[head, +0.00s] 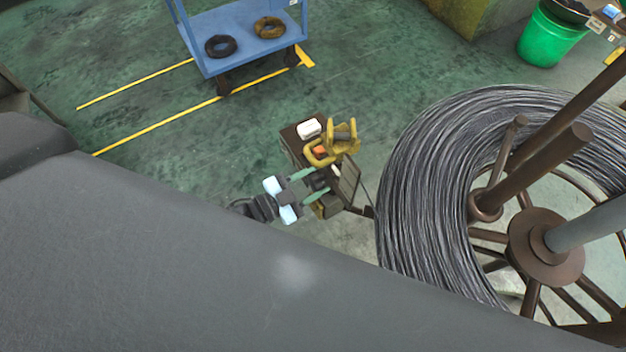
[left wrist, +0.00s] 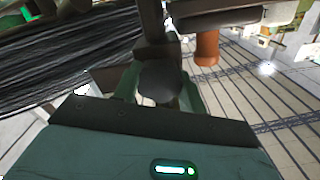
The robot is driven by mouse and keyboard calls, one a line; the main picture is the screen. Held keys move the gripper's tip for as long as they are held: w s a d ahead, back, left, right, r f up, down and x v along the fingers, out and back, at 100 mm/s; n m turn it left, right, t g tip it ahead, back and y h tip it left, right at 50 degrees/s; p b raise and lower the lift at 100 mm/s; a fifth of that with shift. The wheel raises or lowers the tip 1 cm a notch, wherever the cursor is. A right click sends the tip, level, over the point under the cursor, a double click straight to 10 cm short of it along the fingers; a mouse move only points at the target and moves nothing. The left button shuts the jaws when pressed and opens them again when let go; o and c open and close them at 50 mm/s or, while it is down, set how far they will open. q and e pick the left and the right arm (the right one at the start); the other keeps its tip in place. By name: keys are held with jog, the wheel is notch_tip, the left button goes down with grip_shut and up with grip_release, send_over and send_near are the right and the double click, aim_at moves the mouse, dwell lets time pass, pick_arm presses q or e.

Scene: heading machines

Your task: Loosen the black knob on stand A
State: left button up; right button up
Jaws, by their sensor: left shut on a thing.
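My left gripper (head: 313,183) reaches in at the middle of the head view, at a small stand with a brown box (head: 292,146) and yellow parts. In the left wrist view my left gripper (left wrist: 160,92) has its two green fingers on either side of a dark rounded knob (left wrist: 160,78) and is shut on it. The knob sits on a dark post or bracket. In the head view the knob is hidden by the fingers and the stand's parts. I cannot read any letter on the stand. My right gripper does not show.
A big coil of dark wire (head: 425,190) on a brown reel stands close to the right of the stand. A blue cart (head: 240,50) with two rings stands behind. A green bucket (head: 548,40) is at the far right. The floor to the left is clear.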

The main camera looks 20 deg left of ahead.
pick_arm(q)
jog(key=o, duration=0.7)
jog(key=v, duration=0.8)
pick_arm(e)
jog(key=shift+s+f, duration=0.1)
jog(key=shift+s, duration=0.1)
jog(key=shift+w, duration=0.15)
